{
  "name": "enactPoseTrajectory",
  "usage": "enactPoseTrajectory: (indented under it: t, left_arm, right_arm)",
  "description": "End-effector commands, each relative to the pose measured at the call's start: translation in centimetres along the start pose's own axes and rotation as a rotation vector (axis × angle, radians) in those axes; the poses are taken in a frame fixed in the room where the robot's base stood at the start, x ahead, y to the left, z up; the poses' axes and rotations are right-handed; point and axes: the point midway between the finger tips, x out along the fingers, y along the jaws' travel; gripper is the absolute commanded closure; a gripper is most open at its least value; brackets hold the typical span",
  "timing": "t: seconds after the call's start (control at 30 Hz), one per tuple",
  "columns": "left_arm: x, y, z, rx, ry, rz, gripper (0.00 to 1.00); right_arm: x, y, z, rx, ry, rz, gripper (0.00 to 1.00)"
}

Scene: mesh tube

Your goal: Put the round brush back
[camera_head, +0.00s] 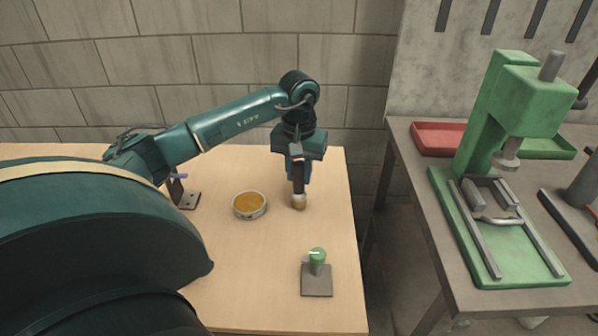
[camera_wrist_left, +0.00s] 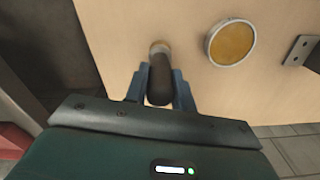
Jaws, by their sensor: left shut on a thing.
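The round brush (camera_head: 298,201) hangs upright, tip down, from my left gripper (camera_head: 298,170). It has a dark handle, a pale metal band and a tan tip. In the left wrist view, the two blue-grey fingers (camera_wrist_left: 160,88) are shut on the dark handle of the brush (camera_wrist_left: 160,72). I cannot tell whether its tip touches the table. A round tin (camera_head: 250,206) with orange-brown contents stands just left of the brush, apart from it. A dark metal bracket (camera_head: 186,196) with a blue piece stands farther left. My right gripper is not in view.
A green cylinder on a square dark base (camera_head: 317,283) stands near the right front of the wooden table (camera_head: 240,260). Beyond a gap, a grey bench carries a green press (camera_head: 485,150) and a red tray (camera_head: 437,139). A block wall closes the back.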

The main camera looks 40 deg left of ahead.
Motion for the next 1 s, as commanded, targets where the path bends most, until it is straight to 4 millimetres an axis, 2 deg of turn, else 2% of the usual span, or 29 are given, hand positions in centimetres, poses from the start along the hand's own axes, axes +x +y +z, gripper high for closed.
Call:
enactPoseTrajectory:
  t: [0.37,0.4,0.63,0.87,1.0]
  left_arm:
    - [0.8,0.0,0.0,0.0,0.002,0.001,0.97]
    - [0.7,0.0,0.0,0.0,0.002,0.001,0.72]
    - [0.7,0.0,0.0,0.0,0.002,0.001,0.53]
    - [0.6,0.0,0.0,0.0,0.002,0.001,0.53]
    - [-0.2,0.1,-0.1,0.001,0.004,0.002,0.53]
  right_arm:
    - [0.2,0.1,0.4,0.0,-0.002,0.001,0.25]
    - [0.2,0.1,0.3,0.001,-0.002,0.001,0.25]
    - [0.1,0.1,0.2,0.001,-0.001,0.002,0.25]
    - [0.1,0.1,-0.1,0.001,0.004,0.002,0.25]
    - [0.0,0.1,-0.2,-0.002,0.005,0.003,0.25]
